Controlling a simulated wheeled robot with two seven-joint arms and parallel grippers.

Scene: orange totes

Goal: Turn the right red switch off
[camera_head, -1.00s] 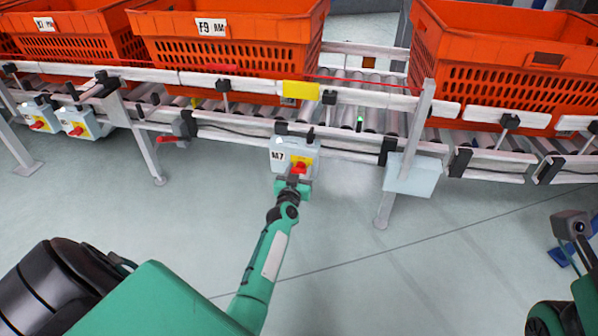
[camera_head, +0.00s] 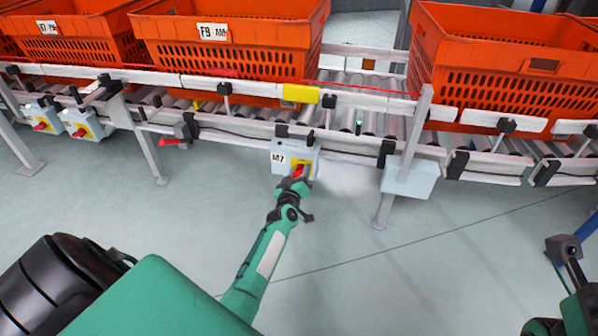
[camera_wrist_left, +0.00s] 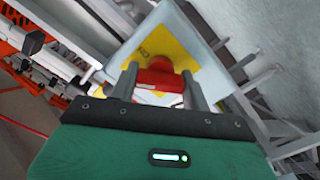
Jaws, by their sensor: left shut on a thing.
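The red switch (camera_head: 298,171) sits on a yellow plate on the grey box marked M7 (camera_head: 281,146), under the conveyor rail. My left gripper (camera_head: 296,179) is at this switch and hides part of it. In the left wrist view, the red switch (camera_wrist_left: 157,79) lies between the two fingers of my left gripper (camera_wrist_left: 159,84), on the yellow plate (camera_wrist_left: 172,58). The gripper is shut on the switch and looks rolled to one side. Two similar boxes with red switches (camera_head: 80,132) (camera_head: 40,126) hang at the far left.
Orange totes (camera_head: 225,50) (camera_head: 500,65) stand on the roller conveyor (camera_head: 340,120) behind the rails. A pale box (camera_head: 409,177) hangs by a post right of the M7 box. A red-handled lever (camera_head: 174,142) sticks out to its left. The floor (camera_head: 360,270) in front is clear.

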